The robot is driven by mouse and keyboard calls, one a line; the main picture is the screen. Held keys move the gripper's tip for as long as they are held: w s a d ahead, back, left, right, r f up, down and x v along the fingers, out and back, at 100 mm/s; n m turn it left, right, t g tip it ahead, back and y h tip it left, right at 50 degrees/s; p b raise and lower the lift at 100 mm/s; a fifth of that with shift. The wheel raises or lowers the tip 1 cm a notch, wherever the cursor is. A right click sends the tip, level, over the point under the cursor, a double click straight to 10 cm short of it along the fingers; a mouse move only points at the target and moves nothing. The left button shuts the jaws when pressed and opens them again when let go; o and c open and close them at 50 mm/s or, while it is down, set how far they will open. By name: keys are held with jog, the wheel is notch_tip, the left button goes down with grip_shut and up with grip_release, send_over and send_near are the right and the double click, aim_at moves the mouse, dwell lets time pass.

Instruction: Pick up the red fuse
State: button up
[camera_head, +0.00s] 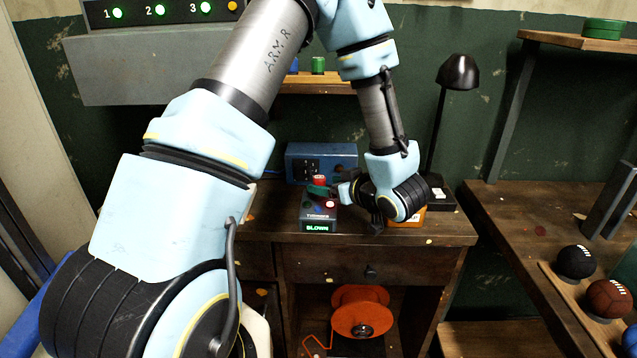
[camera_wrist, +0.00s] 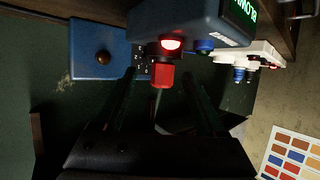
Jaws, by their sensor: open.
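The red fuse (camera_head: 319,181) stands up from the top of a dark device (camera_head: 318,213) on the wooden desk. The device's green display reads "BLOWN". In the wrist view the red fuse (camera_wrist: 162,76) shows beside the device's lit red lamp (camera_wrist: 171,44). My gripper (camera_head: 335,190) is at the fuse from the right in the head view. In the wrist view the fingers of my gripper (camera_wrist: 160,88) are apart, one on each side of the fuse's line. I cannot tell whether they touch it. The fuse's lower end is hidden.
A blue box (camera_head: 322,160) with sockets stands just behind the device. An orange box (camera_head: 408,216) and a black lamp (camera_head: 458,75) stand to the right, close to my wrist. Leather balls (camera_head: 609,297) lie on the right-hand bench. An orange reel (camera_head: 361,312) sits below the desk.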

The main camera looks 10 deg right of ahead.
jog(key=shift+w+a+f, duration=0.25)
jog(key=shift+w+a, duration=0.05)
jog(key=shift+w, duration=0.25)
jog(key=x, duration=0.1)
jog(key=p+x, duration=0.1)
jog(key=x, duration=0.1)
jog(key=p+x, duration=0.1)
jog(key=shift+w+a+r, duration=0.15)
jog(key=shift+a+r, duration=0.1)
jog(key=shift+a, duration=0.05)
jog(key=shift+w+a+f, duration=0.1)
jog(key=shift+w+f, duration=0.15)
jog(key=shift+w, duration=0.1)
grip_shut()
